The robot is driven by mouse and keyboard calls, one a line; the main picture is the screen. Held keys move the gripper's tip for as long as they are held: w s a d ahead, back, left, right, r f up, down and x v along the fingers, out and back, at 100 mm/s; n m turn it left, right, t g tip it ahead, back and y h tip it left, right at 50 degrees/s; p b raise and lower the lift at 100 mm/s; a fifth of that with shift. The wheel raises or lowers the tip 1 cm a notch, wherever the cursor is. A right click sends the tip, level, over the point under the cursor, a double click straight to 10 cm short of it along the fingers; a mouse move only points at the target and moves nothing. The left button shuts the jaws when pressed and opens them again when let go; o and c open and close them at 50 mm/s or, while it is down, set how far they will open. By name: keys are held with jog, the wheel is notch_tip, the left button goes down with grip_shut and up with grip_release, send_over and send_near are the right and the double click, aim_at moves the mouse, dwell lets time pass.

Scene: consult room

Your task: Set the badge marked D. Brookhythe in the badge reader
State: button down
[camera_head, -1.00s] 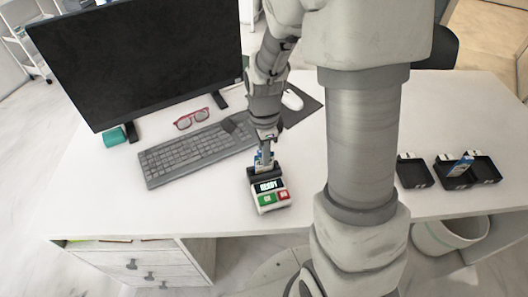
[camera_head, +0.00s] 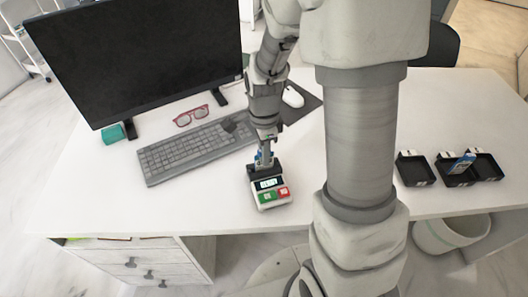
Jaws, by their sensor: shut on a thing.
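The badge reader (camera_head: 270,189) stands on the white desk. It has a lit screen, a green key and a red key on its front. My gripper (camera_head: 264,146) is shut on a small blue and white badge (camera_head: 262,159) just behind and above the screen. The badge's lower edge meets the reader's dark top part. I cannot tell how deep it sits in the slot. The name on the badge is too small to read.
Black trays (camera_head: 414,169) stand at the right, one with another blue badge (camera_head: 463,162). The desk front left of the reader is clear.

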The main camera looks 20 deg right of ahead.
jog(key=shift+f+b, duration=0.45)
jog(key=shift+f, duration=0.2)
jog(key=shift+c, duration=2.4)
grip_release()
jog(key=shift+r+p, duration=3)
jog(key=shift+r, duration=0.55)
